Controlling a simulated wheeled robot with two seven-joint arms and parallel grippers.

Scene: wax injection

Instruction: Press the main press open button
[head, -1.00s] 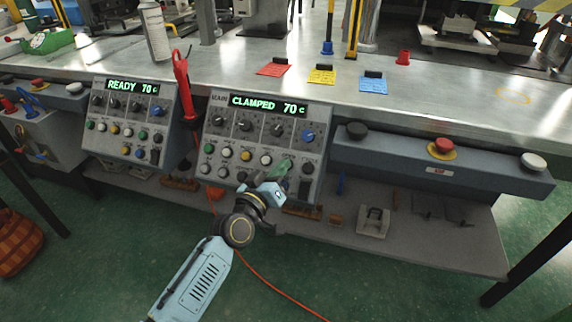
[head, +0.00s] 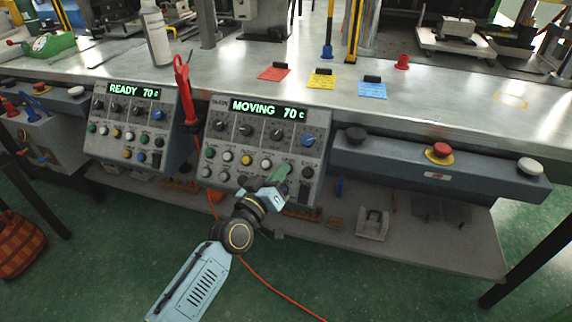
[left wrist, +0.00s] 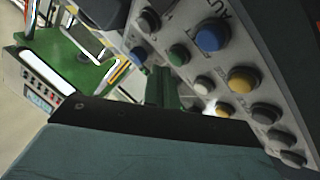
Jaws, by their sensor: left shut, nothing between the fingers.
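The main press control panel (head: 262,148) stands at the table's front edge, its display (head: 268,108) reading "MOVING 70 c". Below the knobs are rows of round coloured buttons. My left gripper (head: 280,173) is shut and empty, its green fingers in front of the panel's lower right part. In the left wrist view the fingers (left wrist: 163,87) show beside the buttons, including a blue one (left wrist: 212,36), a yellow one (left wrist: 242,80) and a brightly shining yellow one (left wrist: 221,109). Whether the tip touches a button cannot be told. The button labels are too small to read. My right gripper is out of view.
A second panel (head: 130,122) reading "READY 70 c" stands to the left, with a red-handled tool (head: 183,85) between the panels. A grey bar (head: 400,170) with black, red and white buttons lies to the right. Red, yellow and blue cards lie on the table (head: 440,110).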

